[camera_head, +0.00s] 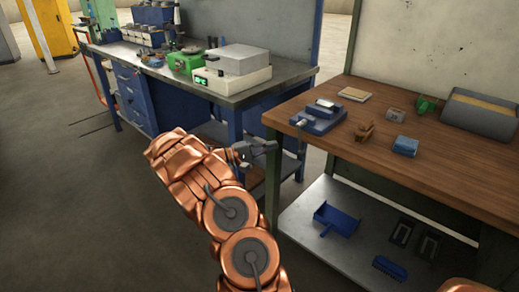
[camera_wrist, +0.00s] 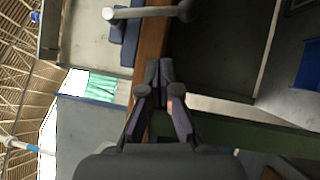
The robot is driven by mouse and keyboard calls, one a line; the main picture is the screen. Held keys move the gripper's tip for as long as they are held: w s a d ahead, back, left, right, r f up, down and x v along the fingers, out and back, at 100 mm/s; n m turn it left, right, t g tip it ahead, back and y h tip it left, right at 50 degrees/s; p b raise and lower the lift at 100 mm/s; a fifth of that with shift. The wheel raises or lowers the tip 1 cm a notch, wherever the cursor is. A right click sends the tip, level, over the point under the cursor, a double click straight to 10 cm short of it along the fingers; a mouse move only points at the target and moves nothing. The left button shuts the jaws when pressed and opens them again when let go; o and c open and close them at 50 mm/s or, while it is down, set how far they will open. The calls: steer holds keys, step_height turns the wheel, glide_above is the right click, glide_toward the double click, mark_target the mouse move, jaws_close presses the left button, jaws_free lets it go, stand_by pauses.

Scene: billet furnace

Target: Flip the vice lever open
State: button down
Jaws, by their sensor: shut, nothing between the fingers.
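The blue vice (camera_head: 322,120) sits on the near left corner of the wooden workbench, with a pale metal block on top. Its lever (camera_wrist: 150,12) shows at the top of the wrist view as a light grey bar with a rounded knob at each end. Part of the blue vice body (camera_wrist: 130,42) shows behind the lever. My gripper (camera_head: 274,146) is beside the bench's left edge, left of and below the vice, apart from it. In the wrist view my gripper's fingertips (camera_wrist: 159,68) are together and empty, short of the lever, with a gap between.
The wooden workbench (camera_head: 450,178) holds a brown clamp-like piece (camera_head: 364,131), a blue block (camera_head: 405,146) and a grey bin (camera_head: 480,116). A lower shelf (camera_head: 345,255) carries a blue dustpan (camera_head: 336,219). A metal-topped bench (camera_head: 235,98) stands behind my arm at left.

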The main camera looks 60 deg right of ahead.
mark_target(300, 141)
steer(key=s+d+r, duration=0.1)
steer(key=s+d, duration=0.1)
steer(key=s, duration=0.4)
stand_by(0.6)
